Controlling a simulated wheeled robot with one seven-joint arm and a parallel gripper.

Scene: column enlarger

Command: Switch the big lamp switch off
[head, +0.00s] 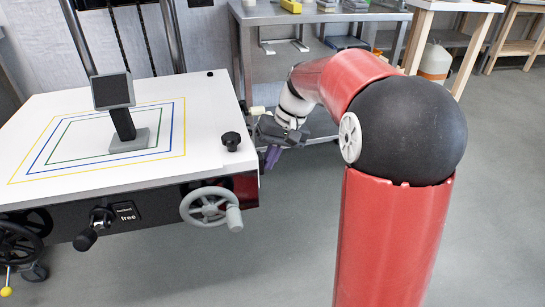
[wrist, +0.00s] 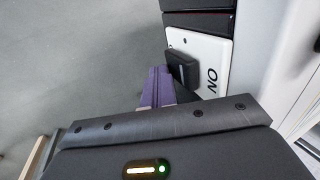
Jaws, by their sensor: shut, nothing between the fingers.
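In the wrist view, a white plate (wrist: 207,50) carries the word ON, turned on its side. A black switch paddle (wrist: 183,70) stands out from this plate; I take it to be the big lamp switch. My gripper (wrist: 160,72) has purple fingers, shut and empty, with their tips just left of the paddle. I cannot tell whether they touch it. In the head view my gripper (head: 272,157) is beside the right side of the white-topped table, below its top. The switch is hidden there.
The white tabletop (head: 60,110) holds a dark panel on a stand (head: 113,91) and a black knob (head: 231,140). A grey handwheel (head: 208,207) is on the front, left of a red part. Open grey floor (head: 285,250) lies right of the table.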

